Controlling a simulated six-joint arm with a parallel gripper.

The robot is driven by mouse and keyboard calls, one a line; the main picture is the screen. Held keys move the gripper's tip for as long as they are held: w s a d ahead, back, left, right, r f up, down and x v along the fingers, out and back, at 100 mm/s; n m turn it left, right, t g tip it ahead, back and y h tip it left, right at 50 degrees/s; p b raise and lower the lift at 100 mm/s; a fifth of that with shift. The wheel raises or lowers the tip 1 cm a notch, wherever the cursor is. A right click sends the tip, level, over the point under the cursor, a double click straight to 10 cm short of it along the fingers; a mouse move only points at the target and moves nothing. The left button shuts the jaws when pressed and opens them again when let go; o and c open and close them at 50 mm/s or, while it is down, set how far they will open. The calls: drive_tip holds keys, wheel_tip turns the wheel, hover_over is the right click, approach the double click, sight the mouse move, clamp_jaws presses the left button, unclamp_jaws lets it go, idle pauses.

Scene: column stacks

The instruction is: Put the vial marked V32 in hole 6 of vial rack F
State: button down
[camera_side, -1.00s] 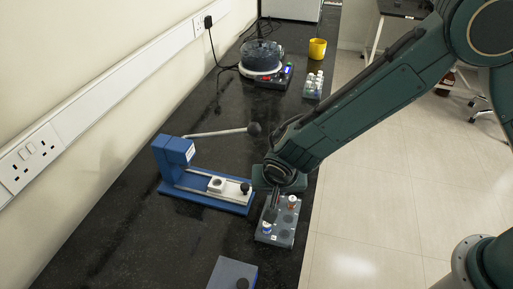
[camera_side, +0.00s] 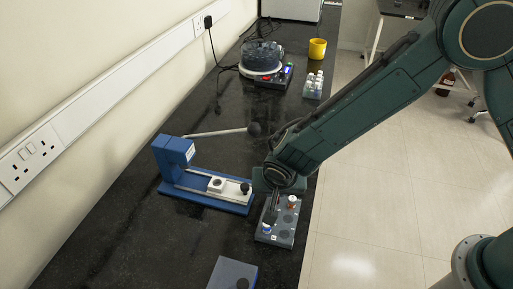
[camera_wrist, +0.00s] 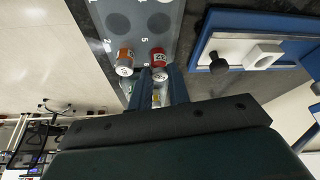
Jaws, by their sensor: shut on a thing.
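The grey vial rack (camera_side: 285,232) stands near the bench's right edge, its numbered top also showing in the wrist view (camera_wrist: 178,14).
A blue press-like stand (camera_side: 205,192) with a white block and lever is left of the rack. A blue-grey box (camera_side: 232,275) lies in front. Behind are a round device (camera_side: 262,60), a vial group (camera_side: 313,84) and a yellow cup (camera_side: 317,48).

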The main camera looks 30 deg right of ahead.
drive_tip(key=shift+f, duration=0.3)
drive_tip(key=c, duration=0.9)
unclamp_jaws()
drive_tip(key=shift+r, duration=0.1)
drive_tip(key=shift+r, duration=2.9)
